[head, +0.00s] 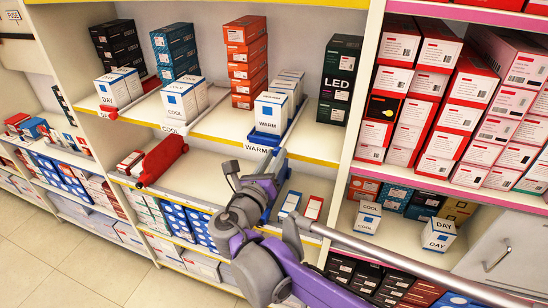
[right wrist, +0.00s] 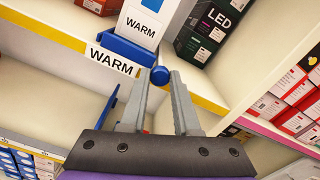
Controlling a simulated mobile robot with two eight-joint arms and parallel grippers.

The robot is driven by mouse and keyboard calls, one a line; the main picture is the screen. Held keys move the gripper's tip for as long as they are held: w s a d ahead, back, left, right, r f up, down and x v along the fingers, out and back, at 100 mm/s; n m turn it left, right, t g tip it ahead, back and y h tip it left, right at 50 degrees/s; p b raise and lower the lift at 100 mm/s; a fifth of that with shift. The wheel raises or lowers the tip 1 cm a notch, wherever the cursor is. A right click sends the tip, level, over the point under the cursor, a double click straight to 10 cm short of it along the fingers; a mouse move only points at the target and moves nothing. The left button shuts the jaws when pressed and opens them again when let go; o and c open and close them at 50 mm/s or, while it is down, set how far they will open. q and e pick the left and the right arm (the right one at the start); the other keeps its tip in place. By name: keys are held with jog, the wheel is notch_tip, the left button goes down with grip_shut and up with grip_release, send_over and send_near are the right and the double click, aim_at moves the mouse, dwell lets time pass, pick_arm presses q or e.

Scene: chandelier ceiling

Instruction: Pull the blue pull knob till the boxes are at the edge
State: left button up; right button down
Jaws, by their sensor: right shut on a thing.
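The blue pull knob (right wrist: 160,76) sits between the fingertips of my right gripper (right wrist: 161,84), which is shut on it. The knob is at the front of a blue tray (right wrist: 127,50) by the WARM label (right wrist: 113,61). White WARM boxes (right wrist: 145,20) stand on this tray; in the head view the boxes (head: 270,112) form a row running back from near the shelf's front edge. In the head view my right gripper (head: 279,158) is just below the yellow shelf edge, and the knob is hidden. My left gripper is not in view.
Dark LED boxes (head: 338,80) stand right of the WARM row. A divider (head: 358,90) separates the crowded right bay.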

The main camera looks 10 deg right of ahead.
dwell(0.8)
jog(key=v, duration=0.8)
jog(key=shift+s+a, duration=0.1)
jog(key=c, duration=0.6)
grip_release()
jog(key=shift+c, duration=0.2)
jog(key=shift+a, duration=0.1)
jog(key=v, duration=1)
jog(key=shift+s+a+b, duration=0.15)
jog(key=shift+s+b, duration=0.2)
